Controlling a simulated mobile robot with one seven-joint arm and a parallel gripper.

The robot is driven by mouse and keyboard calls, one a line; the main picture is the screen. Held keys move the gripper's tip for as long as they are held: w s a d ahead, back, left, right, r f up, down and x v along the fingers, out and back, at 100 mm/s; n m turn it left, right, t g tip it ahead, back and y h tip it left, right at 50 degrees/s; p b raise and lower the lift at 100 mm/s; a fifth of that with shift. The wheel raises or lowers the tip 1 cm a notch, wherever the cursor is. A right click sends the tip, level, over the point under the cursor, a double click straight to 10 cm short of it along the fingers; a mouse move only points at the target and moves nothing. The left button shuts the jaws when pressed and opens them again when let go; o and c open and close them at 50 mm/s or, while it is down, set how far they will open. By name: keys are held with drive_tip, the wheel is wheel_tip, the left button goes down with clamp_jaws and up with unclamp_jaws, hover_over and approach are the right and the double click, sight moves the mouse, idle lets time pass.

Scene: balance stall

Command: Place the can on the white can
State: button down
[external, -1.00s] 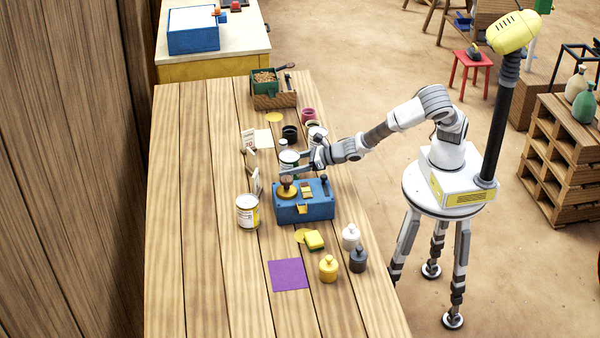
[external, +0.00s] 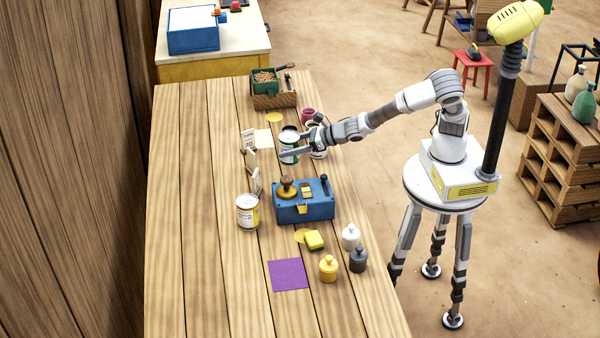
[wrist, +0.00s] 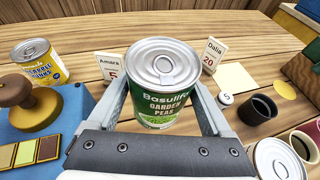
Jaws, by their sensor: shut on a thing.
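My gripper (external: 290,148) is shut on a green can of garden peas (external: 289,141). In the wrist view the can (wrist: 162,85) stands upright between both fingers (wrist: 163,105), its silver lid facing the camera. Its bottom edge is hidden there. A can with a silver lid and whitish side (wrist: 277,160) is cut off at the lower right of the wrist view. It seems to be the white can; in the external view my gripper partly hides that area. A yellow-and-white pineapple can (external: 247,212) stands upright nearer the front, left of the blue box.
A blue box (external: 304,205) with a round wooden-handled stamp stands in front of the held can. Name cards (wrist: 213,56) stand beyond it. The table's left strip is clear.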

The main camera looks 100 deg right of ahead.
wheel_tip(320, 180, up, 2)
drive_tip(key=shift+d+r+p, duration=0.1)
drive_tip(key=shift+r+p, duration=0.1)
drive_tip(key=shift+p, duration=0.3)
drive_tip(key=s+d+r+m+g+h+p, duration=0.25)
drive_tip(key=s+d+r+m+p, duration=0.2)
drive_tip(key=s+d+p, duration=0.75)
drive_tip(key=s+d+r+m+g+h+p, duration=0.3)
drive_tip(key=s+d+r+p, duration=0.4)
drive_tip(key=p, duration=0.8)
drive_tip(key=shift+t+h, duration=0.35)
drive_tip(key=shift+h, duration=0.3)
drive_tip(key=w+a+f+b, duration=0.3)
drive_tip(key=f+b, duration=0.1)
drive_tip(key=b, duration=0.1)
drive_tip(key=w+a+f+b, duration=0.4)
drive_tip(key=b, duration=0.2)
drive_tip(key=shift+a, duration=0.1)
drive_tip(key=shift+f, duration=1.85)
drive_tip(key=shift+f, duration=0.15)
